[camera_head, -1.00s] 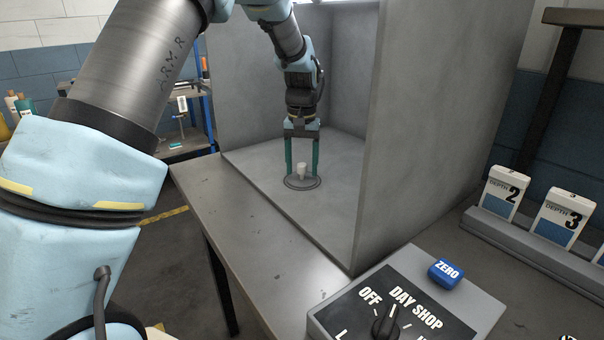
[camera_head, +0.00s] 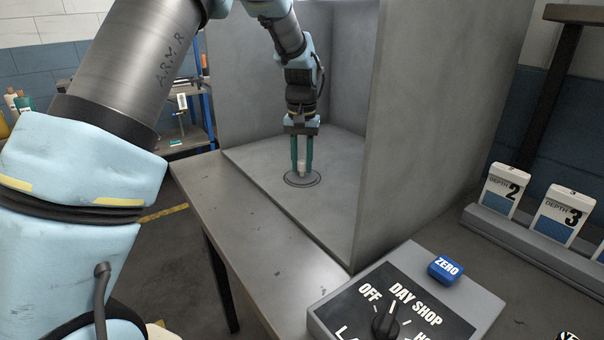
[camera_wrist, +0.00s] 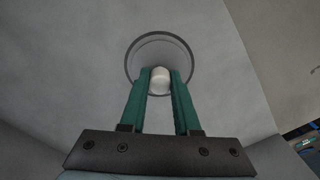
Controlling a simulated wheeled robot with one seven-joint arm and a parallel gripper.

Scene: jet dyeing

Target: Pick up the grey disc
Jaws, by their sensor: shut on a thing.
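The grey disc (camera_head: 291,180) has a dark round rim and a pale upright knob (camera_head: 302,166) at its middle. It lies on the floor of the grey booth. My gripper (camera_head: 302,171) points down over it, with its two green fingers shut on the knob from both sides. In the wrist view the disc (camera_wrist: 160,48) shows beyond the fingertips, and the knob (camera_wrist: 160,79) is between them. The fingers hide part of the disc's near side. I see no clear gap under the disc.
The grey booth's side wall (camera_head: 420,120) rises close on the right of my arm. In front stands a dial panel (camera_head: 405,310) with a blue ZERO button (camera_head: 446,270). A rack of depth cards (camera_head: 503,191) is at the right. The booth floor around the disc is clear.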

